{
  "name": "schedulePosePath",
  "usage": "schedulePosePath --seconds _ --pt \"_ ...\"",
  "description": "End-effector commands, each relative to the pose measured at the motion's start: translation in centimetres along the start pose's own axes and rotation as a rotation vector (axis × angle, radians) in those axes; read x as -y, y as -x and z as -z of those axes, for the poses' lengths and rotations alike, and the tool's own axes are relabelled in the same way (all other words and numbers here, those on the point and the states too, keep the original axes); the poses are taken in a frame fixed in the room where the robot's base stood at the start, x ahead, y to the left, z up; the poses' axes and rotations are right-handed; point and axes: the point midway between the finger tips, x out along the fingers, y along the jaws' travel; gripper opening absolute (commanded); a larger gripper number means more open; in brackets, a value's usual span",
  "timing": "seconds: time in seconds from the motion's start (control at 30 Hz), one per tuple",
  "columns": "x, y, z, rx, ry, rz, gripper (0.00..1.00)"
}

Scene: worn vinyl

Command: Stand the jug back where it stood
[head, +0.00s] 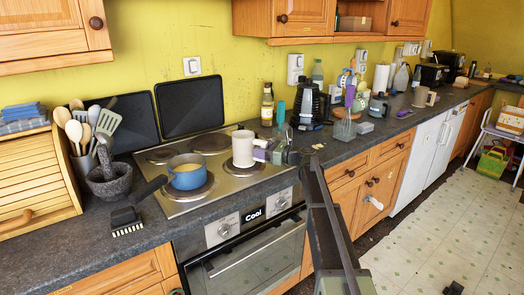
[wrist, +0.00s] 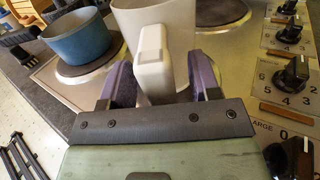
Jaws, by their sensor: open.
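The jug (head: 243,148) is off-white and stands upright on the right front plate of the hob. In the wrist view the jug (wrist: 182,22) fills the top middle, with its handle (wrist: 153,55) toward me. My gripper (head: 264,151) is at the jug's right side in the head view. In the wrist view my gripper (wrist: 163,78) has its purple fingers open, one on each side of the handle, with gaps visible. The jug's base is partly hidden by my gripper in the wrist view.
The hob (head: 218,186) has two empty rear plates. A mortar (head: 109,180), brush (head: 126,221) and coffee maker (head: 307,103) stand on the worktop.

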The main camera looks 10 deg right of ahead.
Motion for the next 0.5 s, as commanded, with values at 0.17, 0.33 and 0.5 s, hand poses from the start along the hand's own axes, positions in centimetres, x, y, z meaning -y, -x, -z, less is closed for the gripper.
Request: schedulePosePath --seconds 0.17,0.33,0.5 --pt "0.0 0.7 0.0 0.000 0.000 0.000 0.57" --pt "0.0 1.4 0.0 0.000 0.000 0.000 0.57" --pt "0.0 2.1 0.0 0.000 0.000 0.001 0.57"
